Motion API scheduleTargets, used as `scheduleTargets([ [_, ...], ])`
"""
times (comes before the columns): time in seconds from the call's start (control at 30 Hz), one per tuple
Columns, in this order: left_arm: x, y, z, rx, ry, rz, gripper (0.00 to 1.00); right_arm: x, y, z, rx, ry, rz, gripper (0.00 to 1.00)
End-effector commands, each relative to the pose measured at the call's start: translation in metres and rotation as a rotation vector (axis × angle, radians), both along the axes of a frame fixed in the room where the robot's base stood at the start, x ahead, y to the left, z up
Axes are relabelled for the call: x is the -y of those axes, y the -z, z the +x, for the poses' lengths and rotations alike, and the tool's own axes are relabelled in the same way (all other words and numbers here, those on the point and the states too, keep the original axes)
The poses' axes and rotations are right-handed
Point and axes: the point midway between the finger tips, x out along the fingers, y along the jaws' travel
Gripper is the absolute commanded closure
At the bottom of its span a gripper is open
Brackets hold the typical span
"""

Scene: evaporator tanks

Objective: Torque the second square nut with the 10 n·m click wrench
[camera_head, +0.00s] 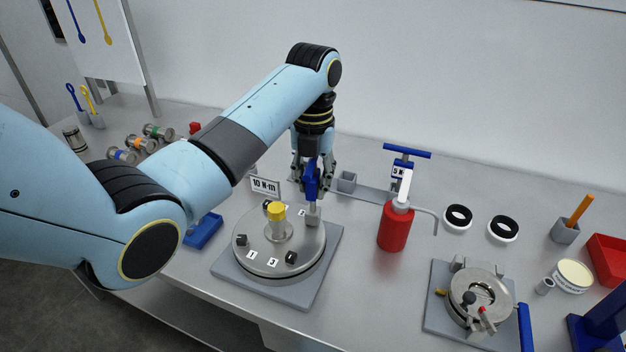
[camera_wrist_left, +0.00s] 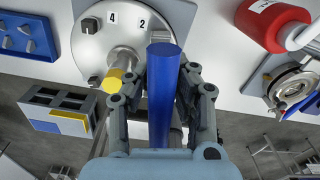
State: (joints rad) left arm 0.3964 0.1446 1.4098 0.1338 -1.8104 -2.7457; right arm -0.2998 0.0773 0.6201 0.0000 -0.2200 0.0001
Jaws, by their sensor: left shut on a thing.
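The round steel cover (camera_head: 262,262) sits on a grey square base, with number labels and dark square nuts around a yellow-topped centre post (camera_head: 277,212). My left gripper (camera_head: 313,180) is shut on the blue handle of the click wrench (camera_head: 312,182), held upright over the cover's far right edge. The wrench's grey socket end is down beside label 2 (camera_head: 301,212); the second nut is hidden, so I cannot tell if the socket sits on it. In the left wrist view the blue handle (camera_wrist_left: 163,95) stands between the fingers. My right gripper is not in view.
The 10 N·m sign (camera_head: 265,186) stands behind the cover. Another blue wrench (camera_head: 407,152) with a 5 N sign stands behind a red bottle (camera_head: 395,228). Two black-and-white rings (camera_head: 458,217) and a second round fixture (camera_head: 470,300) are to the right.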

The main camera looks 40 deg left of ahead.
Motion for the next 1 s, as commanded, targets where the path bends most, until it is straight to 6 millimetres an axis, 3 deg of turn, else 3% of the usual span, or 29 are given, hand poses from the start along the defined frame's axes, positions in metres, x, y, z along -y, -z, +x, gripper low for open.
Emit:
scheduleTargets([
  [1.0,0.0,-0.056,0.001,0.004,-0.001,0.001,1.0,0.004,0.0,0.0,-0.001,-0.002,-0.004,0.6],
])
